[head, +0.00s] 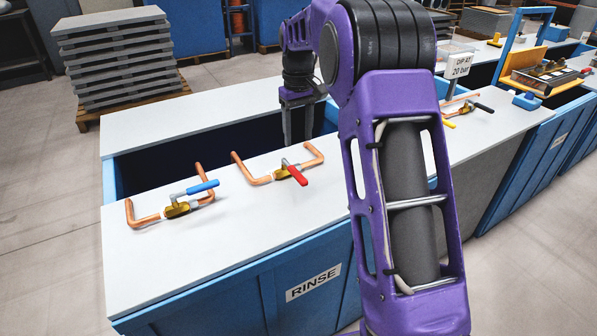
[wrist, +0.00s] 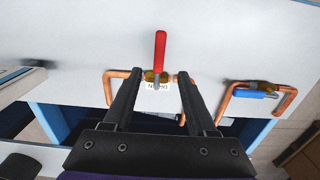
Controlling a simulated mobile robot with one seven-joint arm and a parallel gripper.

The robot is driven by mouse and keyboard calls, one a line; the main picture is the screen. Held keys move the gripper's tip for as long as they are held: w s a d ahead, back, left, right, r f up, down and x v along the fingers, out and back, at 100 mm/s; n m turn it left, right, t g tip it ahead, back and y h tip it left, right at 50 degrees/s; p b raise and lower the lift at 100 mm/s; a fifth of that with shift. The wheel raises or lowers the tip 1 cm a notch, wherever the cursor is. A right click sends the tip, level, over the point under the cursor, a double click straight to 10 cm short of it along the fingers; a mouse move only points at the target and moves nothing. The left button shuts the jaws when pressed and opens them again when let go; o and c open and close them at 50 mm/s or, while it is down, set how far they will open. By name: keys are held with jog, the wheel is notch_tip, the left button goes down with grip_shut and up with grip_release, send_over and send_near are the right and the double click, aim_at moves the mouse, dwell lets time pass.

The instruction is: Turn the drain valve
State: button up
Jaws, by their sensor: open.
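The drain valve has a red lever (head: 298,175) on a brass body in a bent copper pipe, on the white top of the rinse tank. In the wrist view the red lever (wrist: 160,50) points up, across the pipe, and a small upside-down label (wrist: 158,86), seemingly reading DRAIN, shows by the body. My gripper (head: 298,138) hangs over the dark tank opening behind this valve. In the wrist view its fingers (wrist: 160,72) are apart, framing the brass body with the lever beyond the tips. It is empty; no contact with the lever shows.
A blue-lever valve (head: 190,195) on another copper pipe stands left of the red one; it also shows at right in the wrist view (wrist: 255,94). The white top (head: 230,240) in front is clear. More valves and a sign (head: 459,66) stand right, beyond my arm.

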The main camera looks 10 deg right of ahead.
aim_at(298, 174)
notch_tip(298, 174, down, 11)
jog(key=shift+f+b, duration=0.2)
jog(key=shift+b, duration=0.55)
grip_shut()
dwell(0.9)
